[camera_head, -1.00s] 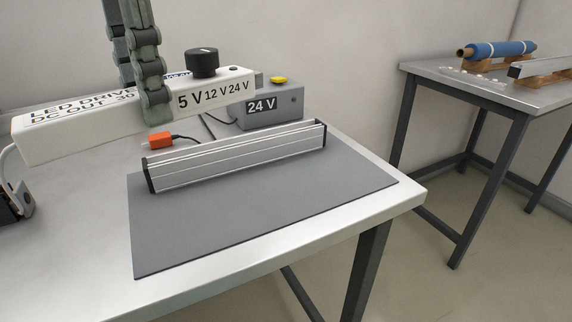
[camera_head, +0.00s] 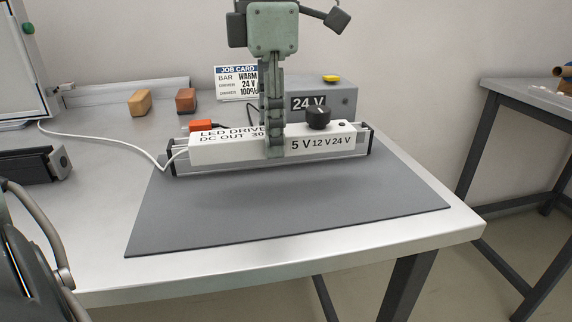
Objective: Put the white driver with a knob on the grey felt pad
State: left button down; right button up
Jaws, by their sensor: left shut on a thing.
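The white driver (camera_head: 225,153) with a black knob (camera_head: 319,117) hangs level over the back part of the grey felt pad (camera_head: 300,215). Its label reads LED DRIVER and 5 V, 12 V, 24 V. My left gripper (camera_head: 274,140) is shut on it near its middle, coming down from above. A faint shadow lies on the pad in front of the driver, so it looks a little above the pad. The driver hides most of a silver aluminium bar (camera_head: 362,142) behind it, which lies on the pad.
Behind stand a grey 24 V box (camera_head: 345,102) with a yellow button, an orange connector (camera_head: 201,125) and a job card (camera_head: 236,84). A white cable (camera_head: 110,138) trails left from the driver. The pad's front part is clear. Another table (camera_head: 530,105) stands right.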

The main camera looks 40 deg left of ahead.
aim_at(286, 154)
pick_arm(q)
jog(key=shift+w+d+f, duration=0.2)
jog(key=shift+d+f, duration=0.2)
jog(key=shift+d, duration=0.1)
jog(key=shift+w+d+f, duration=0.2)
jog(key=shift+d+f, duration=0.2)
jog(key=shift+d, duration=0.1)
notch_tip(286, 154, down, 3)
jog(key=shift+f, duration=0.35)
pick_arm(e)
jog(key=shift+w+a+t, duration=0.4)
jog(key=shift+w+a, duration=0.15)
jog(key=shift+w, duration=0.25)
pick_arm(q)
jog(key=shift+f+b, duration=0.1)
jog(key=shift+b, duration=0.2)
jog(key=c, duration=1)
grip_release()
pick_arm(e)
jog(key=shift+w+a+r+t+y, duration=0.15)
jog(key=shift+w+a+t, duration=0.1)
jog(key=shift+w, duration=0.15)
jog(key=shift+w+a+r+t+y, duration=0.15)
jog(key=shift+w+a+t, duration=0.1)
jog(key=shift+w, duration=0.15)
jog(key=shift+s, duration=0.15)
